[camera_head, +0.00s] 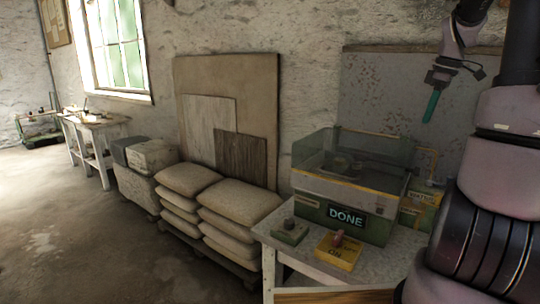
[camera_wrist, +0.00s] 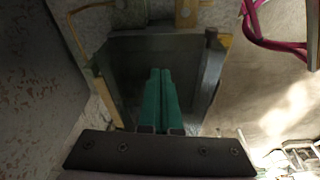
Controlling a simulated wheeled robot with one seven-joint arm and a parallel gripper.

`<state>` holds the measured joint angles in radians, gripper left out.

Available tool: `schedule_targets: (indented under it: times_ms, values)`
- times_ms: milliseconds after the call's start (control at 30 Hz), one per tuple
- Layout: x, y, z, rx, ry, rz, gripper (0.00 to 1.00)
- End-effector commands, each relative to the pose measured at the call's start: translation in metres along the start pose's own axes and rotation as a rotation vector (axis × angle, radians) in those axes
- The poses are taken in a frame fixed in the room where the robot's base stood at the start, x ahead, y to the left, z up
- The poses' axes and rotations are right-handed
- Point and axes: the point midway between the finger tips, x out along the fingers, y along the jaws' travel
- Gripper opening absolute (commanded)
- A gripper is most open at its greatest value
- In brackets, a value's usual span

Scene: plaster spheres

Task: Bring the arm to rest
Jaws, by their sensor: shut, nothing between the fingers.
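My gripper (camera_head: 432,105) hangs at the upper right in the head view, with teal fingers pointing down in front of a speckled board. It is shut and empty. In the wrist view the two teal fingers of my gripper (camera_wrist: 159,78) lie side by side over a box-like opening. In the head view the gripper is above and to the right of a green machine with clear walls (camera_head: 312,201), whose display reads DONE (camera_head: 346,217). My arm fills the right edge.
The machine stands on a worktable (camera_head: 259,231). A yellow block with a knob (camera_head: 338,252) and a green block with a knob (camera_head: 289,233) sit before it. Stacked sacks (camera_head: 238,199) and leaning boards (camera_head: 228,85) are left of it.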

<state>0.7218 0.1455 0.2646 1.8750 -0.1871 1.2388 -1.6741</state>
Motion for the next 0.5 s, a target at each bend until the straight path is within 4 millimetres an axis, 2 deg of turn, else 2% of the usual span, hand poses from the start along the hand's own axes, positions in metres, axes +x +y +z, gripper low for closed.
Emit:
schedule_targets:
  times_ms: [33,200,333,500]
  values:
    - [-0.013,-0.026,-0.017,0.060,0.000,0.037,0.00]
    - [-0.041,-0.105,-0.048,0.326,0.057,0.135,0.00]
    - [-0.056,-0.164,-0.057,0.534,0.151,0.179,0.00]
    - [-0.066,-0.234,-0.054,0.800,0.310,0.167,0.00]
